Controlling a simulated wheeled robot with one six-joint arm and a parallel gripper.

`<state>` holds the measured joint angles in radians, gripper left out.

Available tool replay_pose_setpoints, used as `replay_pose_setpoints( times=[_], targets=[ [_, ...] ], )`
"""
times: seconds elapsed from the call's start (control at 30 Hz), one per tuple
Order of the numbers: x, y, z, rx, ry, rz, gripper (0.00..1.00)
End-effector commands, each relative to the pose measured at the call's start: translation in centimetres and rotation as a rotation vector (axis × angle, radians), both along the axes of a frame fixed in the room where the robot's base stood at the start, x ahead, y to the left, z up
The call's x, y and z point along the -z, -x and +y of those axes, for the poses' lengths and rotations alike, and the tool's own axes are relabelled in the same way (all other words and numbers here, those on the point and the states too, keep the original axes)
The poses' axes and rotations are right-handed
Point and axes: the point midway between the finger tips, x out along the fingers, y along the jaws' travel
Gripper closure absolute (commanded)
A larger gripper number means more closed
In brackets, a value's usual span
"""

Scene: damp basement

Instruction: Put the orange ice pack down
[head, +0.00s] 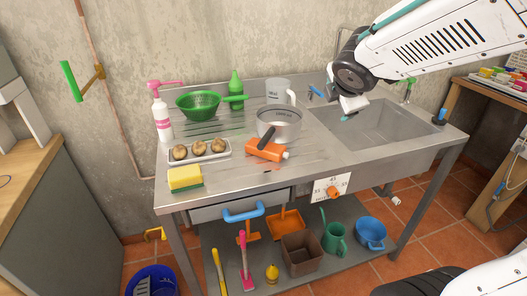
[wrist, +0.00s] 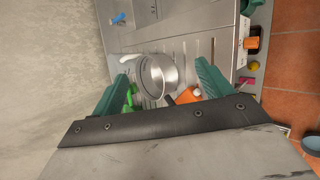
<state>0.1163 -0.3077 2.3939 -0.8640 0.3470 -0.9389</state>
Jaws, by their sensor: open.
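The orange ice pack (head: 262,150), a flat orange block with a white cap at its right end, lies on the metal drainboard just in front of the steel saucepan (head: 281,127). The pan's black handle crosses above its left part. In the wrist view the ice pack (wrist: 187,96) is partly hidden behind my gripper. My gripper (head: 347,114) is above the sink, right of the ice pack and apart from it. In the wrist view its green fingers (wrist: 163,86) are spread wide, with nothing held between them.
A tray of brown round items (head: 200,150), a yellow sponge (head: 185,178), a green colander (head: 199,105) and a clear jug (head: 279,92) stand on the drainboard. The sink basin (head: 385,128) is at right. Bare drainboard (head: 235,180) lies in front of the ice pack.

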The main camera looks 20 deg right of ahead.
Motion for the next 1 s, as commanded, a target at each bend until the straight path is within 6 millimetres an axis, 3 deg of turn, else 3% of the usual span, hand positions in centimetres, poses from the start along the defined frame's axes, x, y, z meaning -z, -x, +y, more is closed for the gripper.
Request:
replay_pose_setpoints(
  times=[0.03,0.1,0.2,0.3,0.4,0.6,1.0],
  targets=[
    [0.9,-3.2,0.2,-0.205,0.141,0.025,0.22],
    [2.2,-7.1,1.6,-0.535,0.351,0.047,0.22],
    [5.4,-10.6,4.3,-1.004,0.61,0.062,0.22],
    [9.2,-11.6,7.0,-1.411,0.789,0.039,0.22],
    [11.8,-11.1,8.6,-1.685,0.888,-0.008,0.22],
    [14.1,-10.0,9.9,-1.92,0.957,-0.075,0.22],
    [16.5,-11.2,11.6,-1.943,0.961,-0.082,0.22]
  ],
)
